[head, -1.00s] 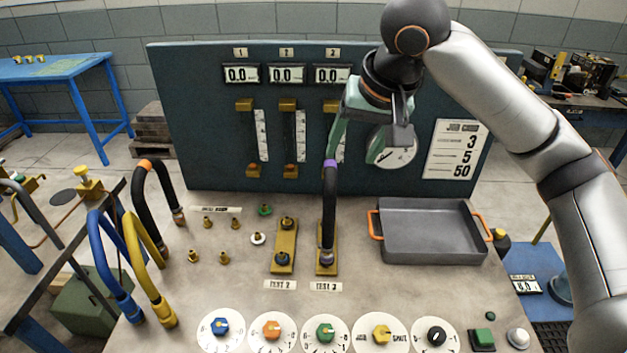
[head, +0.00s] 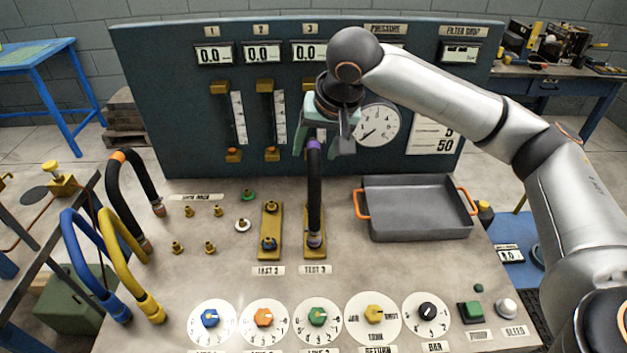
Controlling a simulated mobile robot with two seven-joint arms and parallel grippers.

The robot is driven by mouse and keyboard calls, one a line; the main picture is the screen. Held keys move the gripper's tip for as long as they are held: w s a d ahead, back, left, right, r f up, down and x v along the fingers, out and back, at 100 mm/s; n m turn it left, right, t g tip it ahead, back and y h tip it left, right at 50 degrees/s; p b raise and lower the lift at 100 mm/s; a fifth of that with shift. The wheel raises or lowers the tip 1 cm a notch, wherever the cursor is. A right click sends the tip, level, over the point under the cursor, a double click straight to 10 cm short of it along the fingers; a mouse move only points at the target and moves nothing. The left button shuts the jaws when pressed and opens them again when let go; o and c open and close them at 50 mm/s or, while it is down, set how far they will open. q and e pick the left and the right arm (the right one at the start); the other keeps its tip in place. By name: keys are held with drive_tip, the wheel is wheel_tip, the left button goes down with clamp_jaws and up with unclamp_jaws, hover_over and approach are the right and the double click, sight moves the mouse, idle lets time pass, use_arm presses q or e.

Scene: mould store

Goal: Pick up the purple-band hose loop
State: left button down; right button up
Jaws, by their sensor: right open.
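The purple-band hose loop (head: 314,195) is black with a purple band at its top. It stands upright on the brass plate above the TEST 3 label, seen almost edge-on. My right gripper (head: 322,146) has green fingers and is open. Its fingers are at the height of the purple band, one on each side in the picture; I cannot tell whether they touch the hose or how far apart they are in depth. My left gripper is not in view.
Black, blue and yellow hose loops (head: 122,235) stand at the left. A grey tray with orange handles (head: 418,236) lies right of the hose. Several dials and knobs line the front edge. The gauge panel (head: 185,150) rises behind.

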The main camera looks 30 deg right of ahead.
drive_tip(key=x, duration=0.2)
drive_tip(key=shift+w+f, duration=0.2)
drive_tip(key=shift+f, duration=0.05)
clamp_jaws()
idle(0.3)
drive_tip(key=shift+r, duration=0.1)
